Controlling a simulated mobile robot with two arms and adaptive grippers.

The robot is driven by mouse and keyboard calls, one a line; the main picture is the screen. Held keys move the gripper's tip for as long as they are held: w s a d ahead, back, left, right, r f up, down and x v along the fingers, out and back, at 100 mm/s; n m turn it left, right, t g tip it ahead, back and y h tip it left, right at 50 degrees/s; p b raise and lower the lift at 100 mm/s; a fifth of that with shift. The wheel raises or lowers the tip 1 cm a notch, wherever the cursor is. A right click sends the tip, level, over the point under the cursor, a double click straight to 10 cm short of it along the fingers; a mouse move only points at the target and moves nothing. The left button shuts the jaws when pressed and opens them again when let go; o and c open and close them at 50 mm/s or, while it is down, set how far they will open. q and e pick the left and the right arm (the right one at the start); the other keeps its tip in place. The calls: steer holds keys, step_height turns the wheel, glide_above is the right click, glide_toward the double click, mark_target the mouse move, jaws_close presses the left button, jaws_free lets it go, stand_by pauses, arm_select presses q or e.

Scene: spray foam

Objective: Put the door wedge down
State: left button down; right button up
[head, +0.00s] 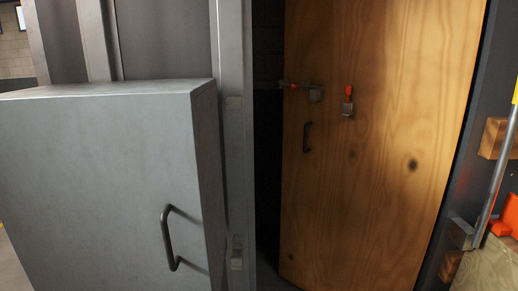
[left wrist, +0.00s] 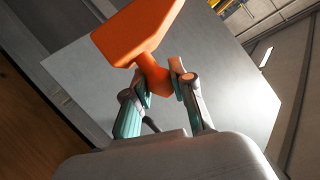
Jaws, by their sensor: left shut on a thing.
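The orange door wedge (left wrist: 138,32) shows in the left wrist view. My left gripper (left wrist: 158,78) is shut on its narrow lower part, and the wide part sticks out beyond the fingertips. The wedge is held in front of a grey panel (left wrist: 225,90) and seems clear of it. Neither gripper shows in the head view. My right gripper is in neither view.
In the head view a grey metal door or box with a dark handle (head: 170,238) fills the left. A wooden door (head: 390,160) with a red-tipped latch (head: 348,100) stands right of a dark gap. Orange objects (head: 508,215) lie at the right edge.

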arm_select(q)
steer(key=shift+w+a+m+t+h, duration=0.1)
steer(key=shift+w+m+t+h, duration=0.6)
steer(key=shift+m+h, duration=0.95)
steer(key=shift+w+m+t+h, duration=0.55)
steer(key=shift+m+t+h, duration=0.2)
steer(key=shift+m+h, duration=0.9)
steer(key=shift+w+a+m+t+h, duration=0.1)
steer(key=shift+w+m+t+h, duration=0.6)
steer(key=shift+m+h, duration=0.95)
steer(key=shift+s+n+h, duration=0.1)
steer(key=shift+n+h, duration=0.15)
